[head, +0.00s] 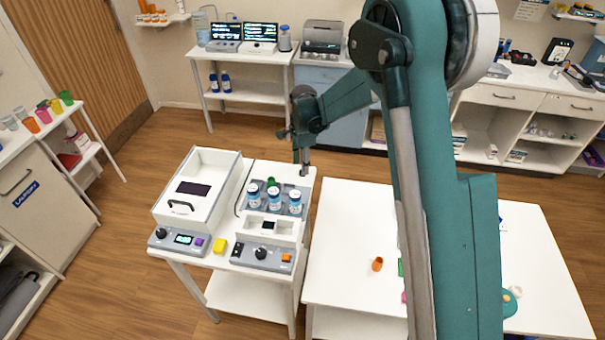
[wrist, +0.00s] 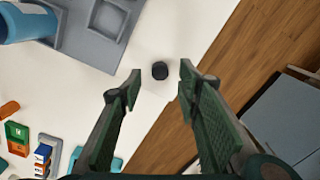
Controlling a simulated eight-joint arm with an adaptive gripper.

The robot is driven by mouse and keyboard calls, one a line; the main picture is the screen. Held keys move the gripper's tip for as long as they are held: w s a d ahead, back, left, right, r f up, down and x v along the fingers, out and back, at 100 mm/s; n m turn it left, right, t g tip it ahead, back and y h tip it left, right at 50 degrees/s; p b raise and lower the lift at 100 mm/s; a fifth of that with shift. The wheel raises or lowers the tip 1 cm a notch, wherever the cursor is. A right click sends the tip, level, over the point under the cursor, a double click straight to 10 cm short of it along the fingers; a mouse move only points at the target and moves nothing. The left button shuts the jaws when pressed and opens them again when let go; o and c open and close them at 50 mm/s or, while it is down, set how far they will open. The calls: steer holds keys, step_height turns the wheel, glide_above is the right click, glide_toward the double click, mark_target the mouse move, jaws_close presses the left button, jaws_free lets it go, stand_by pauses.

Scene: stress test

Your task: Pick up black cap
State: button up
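The black cap (wrist: 160,71) is a small dark round piece on the white table top. It shows in the wrist view between and just beyond my fingertips, with white surface visible on both sides of it. My gripper (wrist: 160,80) is open and empty, one finger to each side of the cap and not touching it. In the head view my gripper (head: 303,168) points down at the back right corner of the small white table (head: 312,184). I cannot make out the cap in the head view.
A grey rack (head: 293,203) with several blue-and-white bottles stands just in front of my gripper; the rack (wrist: 95,40) also shows in the wrist view. A grey-white device (head: 197,192) stands to its left. An orange cup (head: 377,264) is on the right-hand table.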

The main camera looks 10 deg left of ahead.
steer(key=shift+f, duration=1.5)
steer(key=shift+c, duration=0.7)
steer(key=c, duration=0.6)
